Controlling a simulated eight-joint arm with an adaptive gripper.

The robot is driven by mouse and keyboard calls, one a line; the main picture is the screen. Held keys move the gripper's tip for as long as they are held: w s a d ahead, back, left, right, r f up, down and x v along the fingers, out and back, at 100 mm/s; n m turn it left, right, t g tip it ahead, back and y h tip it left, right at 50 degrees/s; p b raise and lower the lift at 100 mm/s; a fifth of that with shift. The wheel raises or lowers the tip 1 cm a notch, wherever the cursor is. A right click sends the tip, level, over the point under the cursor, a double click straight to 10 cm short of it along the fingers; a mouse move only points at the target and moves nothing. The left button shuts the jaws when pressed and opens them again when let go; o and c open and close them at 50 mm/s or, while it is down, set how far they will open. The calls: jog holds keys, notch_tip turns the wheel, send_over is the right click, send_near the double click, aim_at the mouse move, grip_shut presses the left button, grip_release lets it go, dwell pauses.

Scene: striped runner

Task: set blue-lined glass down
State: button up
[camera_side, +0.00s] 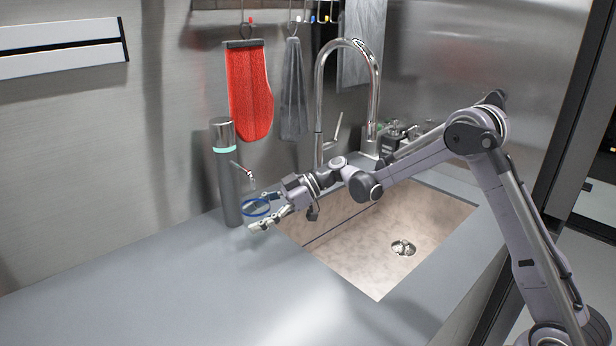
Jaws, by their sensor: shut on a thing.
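The blue-lined glass (256,207) shows as a clear shape with a blue ring, at the back left of the sink. My gripper (259,211) is shut on it, with one finger on the far side and one on the near side. The glass is beside the grey cylinder dispenser, just under its small spout. Its lower part is hard to see, so I cannot tell whether it touches the counter.
The grey dispenser (228,180) stands upright close left of the glass, its spout (243,170) above it. The sink (345,250) with a drain opens to the right. A tall faucet (320,110) stands behind. The counter (160,275) at front left is clear.

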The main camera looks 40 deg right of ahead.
jog(key=shift+d+f, duration=0.1)
jog(key=shift+f, duration=1.05)
jog(key=shift+f, duration=0.1)
jog(key=o, duration=1.4)
